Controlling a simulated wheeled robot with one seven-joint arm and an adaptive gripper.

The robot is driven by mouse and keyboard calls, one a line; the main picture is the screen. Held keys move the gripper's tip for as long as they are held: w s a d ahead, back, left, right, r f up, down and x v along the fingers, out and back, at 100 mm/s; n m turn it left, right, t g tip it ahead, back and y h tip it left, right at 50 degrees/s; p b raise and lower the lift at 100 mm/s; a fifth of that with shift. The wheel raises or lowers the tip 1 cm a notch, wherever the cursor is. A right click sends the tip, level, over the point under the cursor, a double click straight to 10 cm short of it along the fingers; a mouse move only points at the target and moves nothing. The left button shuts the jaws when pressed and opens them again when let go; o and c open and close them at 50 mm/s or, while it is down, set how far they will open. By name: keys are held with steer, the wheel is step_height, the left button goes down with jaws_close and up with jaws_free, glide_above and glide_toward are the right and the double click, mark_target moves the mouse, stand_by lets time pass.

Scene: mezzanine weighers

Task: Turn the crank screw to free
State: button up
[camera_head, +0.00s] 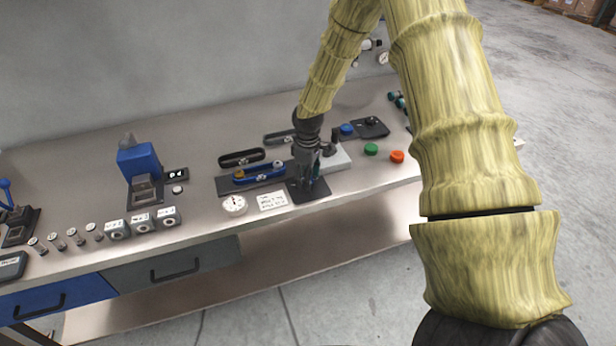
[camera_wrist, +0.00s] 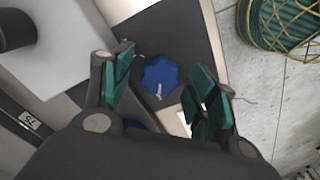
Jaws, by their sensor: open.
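A blue lobed knob (camera_wrist: 160,76) sits on a dark plate in the wrist view, with a small pale mark near its lower edge. I take it as the crank screw, but cannot confirm it. My gripper (camera_wrist: 163,64) is open, with one teal-padded finger on each side of the knob; contact is not visible. In the head view my gripper (camera_head: 307,178) points down over the dark plate (camera_head: 312,194) near the bench's front edge and hides the knob. A blue bar (camera_head: 262,175) with an orange end lies left of it.
A white dial (camera_head: 235,205) and a printed card (camera_head: 271,201) lie left of the plate. A grey block (camera_head: 338,160) stands close on its right. Green (camera_head: 371,149) and orange (camera_head: 397,156) buttons are farther right. A blue-headed device (camera_head: 139,162) stands left.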

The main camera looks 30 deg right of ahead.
step_height(320, 180, up, 12)
stand_by(0.6)
stand_by(0.5)
